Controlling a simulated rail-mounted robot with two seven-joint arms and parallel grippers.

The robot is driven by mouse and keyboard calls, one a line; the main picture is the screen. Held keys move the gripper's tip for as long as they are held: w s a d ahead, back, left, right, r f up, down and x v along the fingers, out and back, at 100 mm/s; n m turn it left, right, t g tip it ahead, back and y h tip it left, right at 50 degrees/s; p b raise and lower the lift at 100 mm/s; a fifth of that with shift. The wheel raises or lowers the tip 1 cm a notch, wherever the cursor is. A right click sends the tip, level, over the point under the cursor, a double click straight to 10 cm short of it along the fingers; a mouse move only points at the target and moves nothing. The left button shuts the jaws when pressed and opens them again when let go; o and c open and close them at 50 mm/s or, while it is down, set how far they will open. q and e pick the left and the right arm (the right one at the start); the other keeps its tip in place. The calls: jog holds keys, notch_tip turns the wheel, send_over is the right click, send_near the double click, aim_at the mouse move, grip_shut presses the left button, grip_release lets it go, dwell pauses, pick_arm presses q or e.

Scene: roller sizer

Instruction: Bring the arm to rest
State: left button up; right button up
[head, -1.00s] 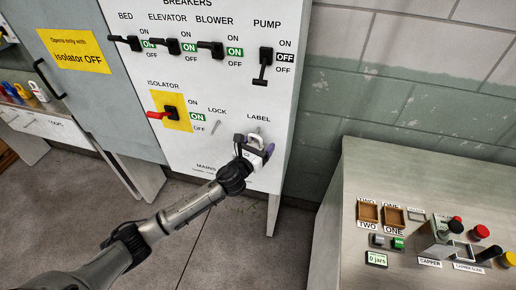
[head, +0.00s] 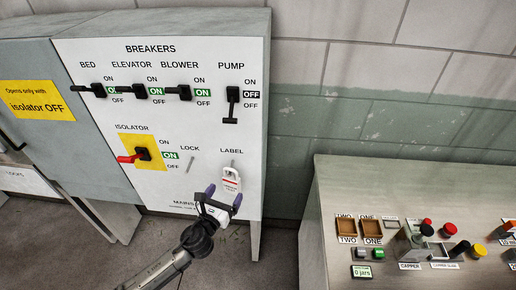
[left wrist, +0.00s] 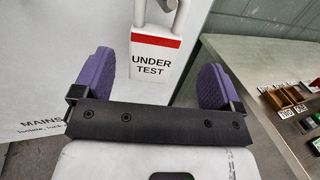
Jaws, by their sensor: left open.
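My left gripper (head: 218,200) is open and empty in front of the lower right of the white breaker panel (head: 120,185). Its purple fingertips also show apart in the left wrist view (left wrist: 160,85). A white and red tag (head: 231,180) hangs at the LABEL hook, just above the gripper. In the left wrist view the tag (left wrist: 154,62) reads "UNDER TEST" and is beyond the fingers, with nothing between them touching it. My right gripper is not in view.
The red isolator handle (head: 130,157) and black breaker handles (head: 185,92) stick out from the panel. The pump handle (head: 231,105) points down, with OFF marked. A control desk (head: 325,200) stands at right. Floor shows between panel and desk.

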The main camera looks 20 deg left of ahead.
pick_arm(q)
jog(key=shift+a+n, duration=0.1)
jog(key=shift+n, duration=1)
jog(key=s+a+n+g+y, duration=0.2)
jog(key=s+n+g+y, duration=0.1)
jog(key=n, duration=0.9)
jog(key=s+a+n+g+y, duration=0.1)
jog(key=s+n+g+y, duration=0.15)
jog(key=n, duration=0.95)
jog(key=s+d+f+n+g+h, duration=0.2)
jog(key=s+d+f+g, duration=0.15)
jog(key=s, duration=0.65)
jog(key=s+d+f+n+g+h, duration=0.25)
jog(key=s+d+f, duration=0.2)
jog(key=s, duration=0.45)
jog(key=s+d+f+n+g+h, duration=0.2)
jog(key=s+d+f+n+g, duration=0.15)
jog(key=s, duration=0.65)
notch_tip(320, 180, up, 33)
jog(key=p, duration=3.2)
jog(key=shift+d+m, duration=0.25)
jog(key=shift+m, duration=0.15)
jog(key=shift+r, duration=0.1)
jog(key=shift+c, duration=0.3)
